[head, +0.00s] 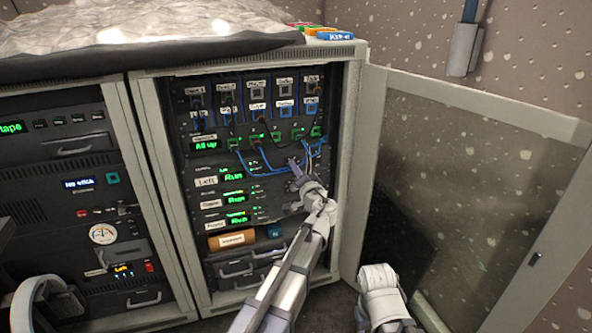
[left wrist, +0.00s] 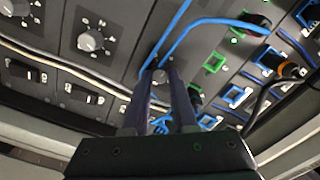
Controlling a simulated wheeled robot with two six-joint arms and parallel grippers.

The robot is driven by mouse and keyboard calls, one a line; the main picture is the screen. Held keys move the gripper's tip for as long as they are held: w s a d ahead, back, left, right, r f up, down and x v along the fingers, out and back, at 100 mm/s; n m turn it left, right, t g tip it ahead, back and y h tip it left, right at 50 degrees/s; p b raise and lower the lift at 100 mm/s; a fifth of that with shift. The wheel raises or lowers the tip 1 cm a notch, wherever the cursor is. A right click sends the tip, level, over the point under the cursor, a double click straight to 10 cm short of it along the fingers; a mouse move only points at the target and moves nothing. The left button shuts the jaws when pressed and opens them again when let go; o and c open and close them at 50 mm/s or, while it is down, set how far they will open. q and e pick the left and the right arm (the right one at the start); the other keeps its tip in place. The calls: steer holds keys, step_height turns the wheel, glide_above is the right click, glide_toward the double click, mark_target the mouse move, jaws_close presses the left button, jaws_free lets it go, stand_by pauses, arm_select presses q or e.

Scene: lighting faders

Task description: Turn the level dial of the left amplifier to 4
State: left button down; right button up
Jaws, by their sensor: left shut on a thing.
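The left amplifier (head: 206,181) is the unit labelled "Left" in the open rack, with a green "Run" display. My left gripper (head: 296,168) is at the right end of its front panel. In the left wrist view the fingertips (left wrist: 161,74) of the left gripper are shut around a small grey dial (left wrist: 159,77), the level dial. The fingers cover most of it, so I cannot read its setting. My right gripper does not show in the head view.
Two more amplifiers sit below, and their dials (left wrist: 91,40) show in the left wrist view with rocker switches (left wrist: 84,96) beside them. Blue cables (left wrist: 205,25) loop close to the fingers. An open glass door (head: 465,170) stands at the right.

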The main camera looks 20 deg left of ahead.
arm_select(q)
steer(key=shift+f+m, duration=0.1)
steer(key=shift+m, duration=4.8)
steer(key=c, duration=0.7)
jaws_free()
steer(key=v, duration=0.8)
steer(key=shift+w, duration=0.1)
